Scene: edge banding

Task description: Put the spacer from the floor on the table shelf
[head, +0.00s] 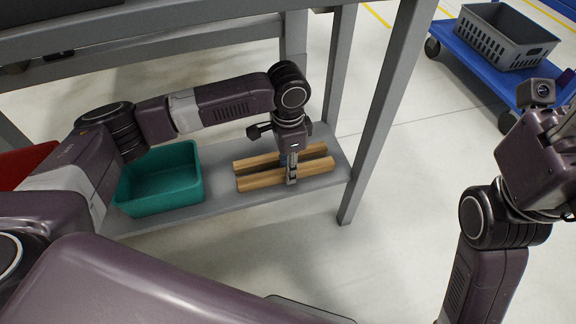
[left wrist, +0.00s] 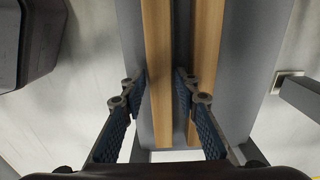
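Two light wooden bars, the spacers, lie side by side on the grey lower table shelf (head: 225,198). The near spacer (head: 262,181) and the far spacer (head: 258,161) run nearly parallel with a narrow gap. My left gripper (head: 291,180) points down at the near spacer. In the left wrist view, the gripper's fingers (left wrist: 160,85) stand on either side of one spacer (left wrist: 158,40), with a small gap showing at the right finger; the other spacer (left wrist: 207,40) lies outside the fingers. My right arm is at the right edge; its fingertips do not show.
A green open bin (head: 160,185) stands on the shelf left of the spacers. The table's grey leg (head: 385,115) rises right of them. A blue cart (head: 485,70) with a grey crate (head: 505,38) stands at the back right. The floor between is clear.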

